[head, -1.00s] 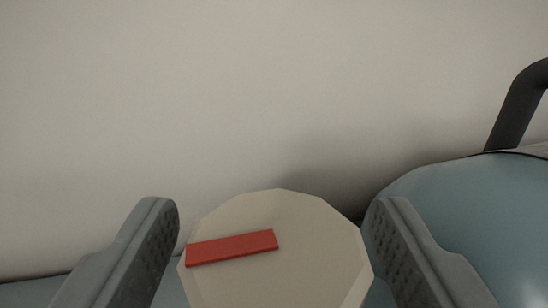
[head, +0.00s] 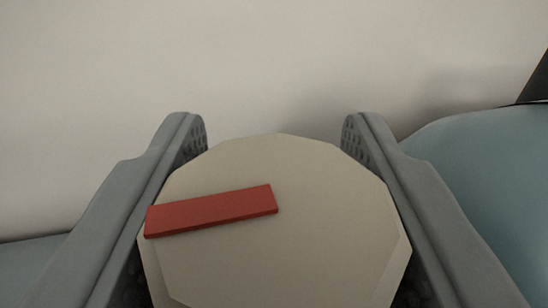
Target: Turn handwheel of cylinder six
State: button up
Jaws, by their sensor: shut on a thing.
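The handwheel (head: 290,230) is a beige, many-sided disc in the lower middle of the head view. A red bar (head: 212,210) lies across its left part, tilted slightly up to the right. My gripper (head: 275,135) has one grey finger on each side of the handwheel and is shut on it. The fingertips reach a little past its far edge. The handwheel's near edge is cut off by the frame. No number shows, so I cannot tell which cylinder this is.
A blue-grey rounded cylinder (head: 485,165) stands close on the right, with a dark handle part (head: 537,80) above it. Another blue-grey surface (head: 30,265) shows at the lower left. A plain pale wall (head: 270,55) fills the background.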

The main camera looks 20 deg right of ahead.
jog(key=shift+n+y, duration=0.7)
jog(key=shift+y, duration=0.2)
jog(key=shift+a+f+n+t+y, duration=0.15)
jog(key=shift+n+t+y, duration=0.15)
jog(key=shift+n+y, duration=1.05)
jog(key=shift+a+n+y, duration=0.15)
jog(key=shift+n+y, duration=0.3)
jog(key=shift+y, duration=1.2)
jog(key=shift+a+n+y, duration=0.1)
jog(key=shift+n+y, duration=0.4)
jog(key=shift+y, duration=0.2)
jog(key=o, duration=1)
jog(key=shift+s, duration=0.15)
jog(key=r+v, duration=0.1)
jog(key=v, duration=1.6)
